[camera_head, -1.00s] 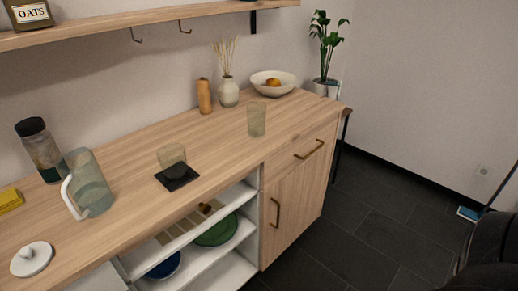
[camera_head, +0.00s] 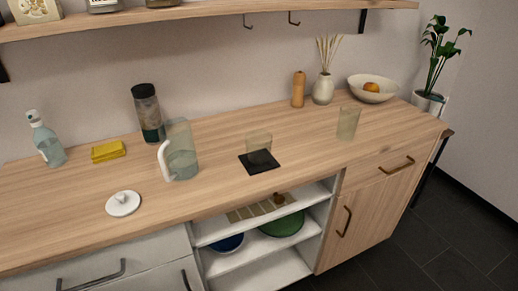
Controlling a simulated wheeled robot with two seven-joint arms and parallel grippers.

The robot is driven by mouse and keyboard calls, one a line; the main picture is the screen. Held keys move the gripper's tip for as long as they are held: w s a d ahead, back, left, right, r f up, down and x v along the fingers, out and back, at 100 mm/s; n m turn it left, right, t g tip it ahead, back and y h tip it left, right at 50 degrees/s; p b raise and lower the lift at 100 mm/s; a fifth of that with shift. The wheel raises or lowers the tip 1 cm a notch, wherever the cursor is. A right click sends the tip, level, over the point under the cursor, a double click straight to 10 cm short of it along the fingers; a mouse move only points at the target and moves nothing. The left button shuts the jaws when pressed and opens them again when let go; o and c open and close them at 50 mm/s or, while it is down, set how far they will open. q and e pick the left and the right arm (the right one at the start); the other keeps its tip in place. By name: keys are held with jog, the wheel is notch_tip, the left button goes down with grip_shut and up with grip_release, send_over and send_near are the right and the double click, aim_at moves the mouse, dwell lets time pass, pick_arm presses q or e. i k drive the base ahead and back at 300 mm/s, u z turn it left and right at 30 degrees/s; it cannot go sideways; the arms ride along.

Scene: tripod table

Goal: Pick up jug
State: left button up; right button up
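The jug (camera_head: 181,152) is a clear greenish vessel with a white handle on its left side. It stands upright on the wooden counter (camera_head: 215,203), left of the middle of the view, and has no lid on it. A round white lid with a knob (camera_head: 123,204) lies on the counter in front of the jug and to its left. Neither of my grippers shows in the head view.
A dark-capped bottle (camera_head: 147,112) stands close behind the jug. A yellow cloth (camera_head: 108,151) and a spray bottle (camera_head: 46,140) are to its left. Another glass (camera_head: 348,122) stands farther right. Open shelves (camera_head: 265,249) are below.

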aim_at(177, 147)
jog(key=z, duration=1.5)
jog(key=i, duration=0.75)
jog(key=u, duration=2.4)
